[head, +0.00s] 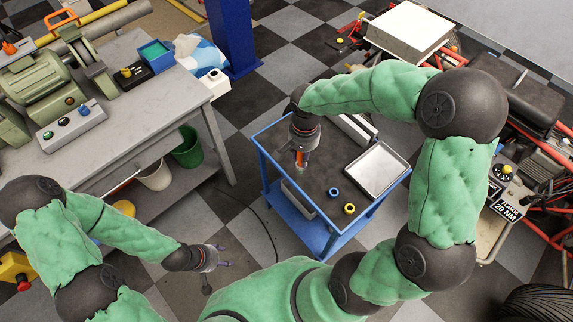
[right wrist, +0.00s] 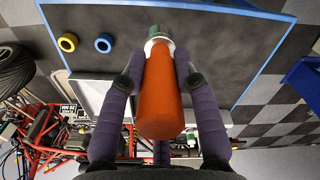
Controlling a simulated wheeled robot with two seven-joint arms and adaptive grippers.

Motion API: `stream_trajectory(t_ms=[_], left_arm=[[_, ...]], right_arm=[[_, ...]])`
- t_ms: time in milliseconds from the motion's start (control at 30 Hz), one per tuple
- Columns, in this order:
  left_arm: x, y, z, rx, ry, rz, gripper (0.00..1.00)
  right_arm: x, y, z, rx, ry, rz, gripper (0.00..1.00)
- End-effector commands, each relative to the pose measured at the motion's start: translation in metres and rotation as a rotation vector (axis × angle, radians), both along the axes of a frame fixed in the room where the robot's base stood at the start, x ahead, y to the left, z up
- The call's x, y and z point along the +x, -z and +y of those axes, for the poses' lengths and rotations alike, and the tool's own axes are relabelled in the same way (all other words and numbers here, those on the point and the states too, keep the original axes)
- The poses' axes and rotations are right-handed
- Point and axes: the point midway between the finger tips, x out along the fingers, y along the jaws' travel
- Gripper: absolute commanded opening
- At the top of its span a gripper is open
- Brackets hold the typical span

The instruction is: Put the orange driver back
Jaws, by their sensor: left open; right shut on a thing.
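The orange driver (right wrist: 163,95) is in my right gripper (right wrist: 160,100), its orange handle end toward the right wrist camera. Beyond the handle are a white band and a green part; the far tip is hidden. In the head view the driver (head: 301,158) points down over the dark top of the blue cart (head: 318,177), between the fingers of my right gripper (head: 302,155). I cannot tell whether it touches the cart top. My left gripper (head: 221,258) is open and empty, low over the floor left of the cart.
On the cart lie a blue ring (head: 334,192), a yellow ring (head: 349,209) and a metal tray (head: 376,169). A grey bench (head: 150,115) with a green grinder (head: 40,88) stands at left, a blue pillar (head: 232,38) behind. A stripped red frame (head: 520,228) is at right.

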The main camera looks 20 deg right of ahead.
Motion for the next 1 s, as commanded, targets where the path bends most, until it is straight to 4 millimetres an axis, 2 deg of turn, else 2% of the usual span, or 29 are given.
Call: stream_trajectory(t_ms=[100,333,567,800,1000], left_arm=[[0.000,0.012,0.000,0.000,0.000,0.000,0.53],[0.000,0.021,0.000,0.000,0.000,0.000,0.53],[0.000,0.025,0.000,0.000,0.000,0.000,0.53],[0.000,0.043,0.000,0.000,0.000,0.000,0.53],[0.000,0.042,0.000,0.000,0.000,0.000,0.53]], right_arm=[[0.016,0.024,0.011,0.000,-0.002,0.002,0.00],[0.035,0.048,0.023,0.000,0.000,0.000,0.00],[0.042,0.058,0.028,0.001,0.001,-0.001,0.00],[0.044,0.091,0.030,-0.001,0.000,0.001,0.00],[0.044,0.091,0.030,0.000,0.001,-0.001,0.00]])
